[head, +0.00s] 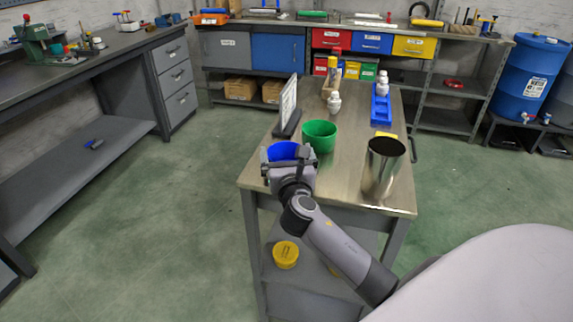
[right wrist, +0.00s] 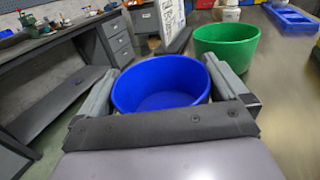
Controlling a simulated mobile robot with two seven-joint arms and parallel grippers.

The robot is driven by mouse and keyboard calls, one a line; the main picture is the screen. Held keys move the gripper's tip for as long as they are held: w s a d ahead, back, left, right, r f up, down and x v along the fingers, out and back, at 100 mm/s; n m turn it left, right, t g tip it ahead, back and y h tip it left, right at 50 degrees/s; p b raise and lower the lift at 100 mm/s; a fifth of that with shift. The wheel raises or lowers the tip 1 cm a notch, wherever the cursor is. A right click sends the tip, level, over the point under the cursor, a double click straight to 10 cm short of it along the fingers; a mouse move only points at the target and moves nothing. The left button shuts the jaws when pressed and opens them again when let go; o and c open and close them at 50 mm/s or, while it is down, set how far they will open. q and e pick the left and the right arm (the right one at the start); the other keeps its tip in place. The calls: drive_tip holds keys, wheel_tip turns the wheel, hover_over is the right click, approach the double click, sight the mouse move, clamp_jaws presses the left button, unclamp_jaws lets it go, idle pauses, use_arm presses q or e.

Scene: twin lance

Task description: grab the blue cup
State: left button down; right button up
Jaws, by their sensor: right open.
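The blue cup (head: 284,151) stands at the near left part of the metal table (head: 345,176), partly hidden in the head view by my right gripper (head: 284,156). In the right wrist view the blue cup (right wrist: 160,84) is between the two fingers of my right gripper (right wrist: 168,92), one on its left and one on its right. The fingers are open; whether either touches the cup I cannot tell. The cup looks upright and empty. My left gripper is not in view.
A green cup (head: 320,135) stands just behind and right of the blue one. A shiny metal cup (head: 383,166) is near the right edge. A standing sign (head: 288,104), a blue tray (head: 381,106) and white bottles (head: 334,104) are farther back. Bare tabletop lies between green and metal cups.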

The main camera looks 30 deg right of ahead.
drive_tip(key=c, duration=0.6)
drive_tip(key=shift+r, duration=0.1)
drive_tip(key=shift+c, duration=0.2)
